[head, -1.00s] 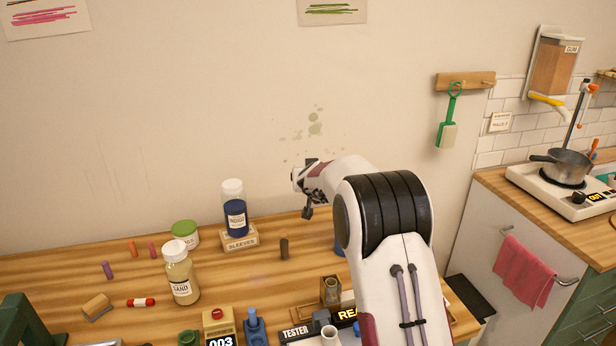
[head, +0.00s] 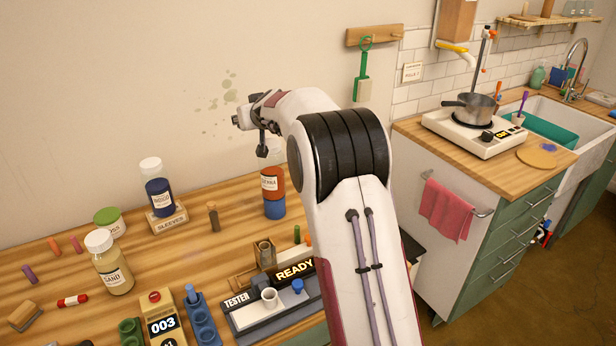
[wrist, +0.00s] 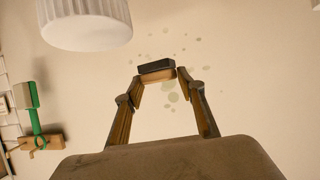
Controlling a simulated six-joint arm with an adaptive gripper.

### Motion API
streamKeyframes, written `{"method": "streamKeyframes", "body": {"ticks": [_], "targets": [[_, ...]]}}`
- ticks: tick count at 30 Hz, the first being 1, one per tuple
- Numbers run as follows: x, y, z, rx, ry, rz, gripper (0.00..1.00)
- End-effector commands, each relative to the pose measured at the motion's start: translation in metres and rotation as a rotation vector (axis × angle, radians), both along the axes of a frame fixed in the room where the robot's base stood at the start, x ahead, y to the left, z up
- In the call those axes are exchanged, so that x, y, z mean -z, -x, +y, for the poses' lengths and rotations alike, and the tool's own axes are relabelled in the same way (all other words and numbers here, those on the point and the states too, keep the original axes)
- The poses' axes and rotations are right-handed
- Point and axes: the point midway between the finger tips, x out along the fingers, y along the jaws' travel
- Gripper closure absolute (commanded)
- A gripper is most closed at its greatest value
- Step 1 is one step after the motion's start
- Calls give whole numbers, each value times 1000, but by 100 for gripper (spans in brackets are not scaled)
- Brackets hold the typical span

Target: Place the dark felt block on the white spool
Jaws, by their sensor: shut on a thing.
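In the wrist view my gripper (wrist: 158,76) is shut on a small block (wrist: 156,66), dark on one face and tan on the other, held between both fingertips. In the head view my gripper (head: 245,118) is raised in front of the wall, above the back of the table; the block cannot be made out there. A short white hollow cylinder (head: 269,297), possibly the white spool, stands on the tester (head: 245,318) at the table front, well below my gripper. I cannot tell for sure that it is the spool.
A sienna jar (head: 272,180) stands on a blue base (head: 275,208) below my gripper. A large ribbed white cap (wrist: 85,25) is near in the wrist view. An indigo jar (head: 158,195), a sand jar (head: 110,265) and a wooden block (head: 25,315) stand left.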

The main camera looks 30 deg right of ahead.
Motion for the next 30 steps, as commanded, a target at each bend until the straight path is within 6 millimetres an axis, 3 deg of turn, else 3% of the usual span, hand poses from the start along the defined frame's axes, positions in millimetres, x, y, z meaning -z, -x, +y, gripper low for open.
{"method": "streamKeyframes", "body": {"ticks": [4, 12, 30], "targets": [[-17, 12, -26, -34, -1, -1, 77], [-8, 26, -61, -87, -1, 2, 77], [78, 56, -153, -162, 0, 2, 77]]}}
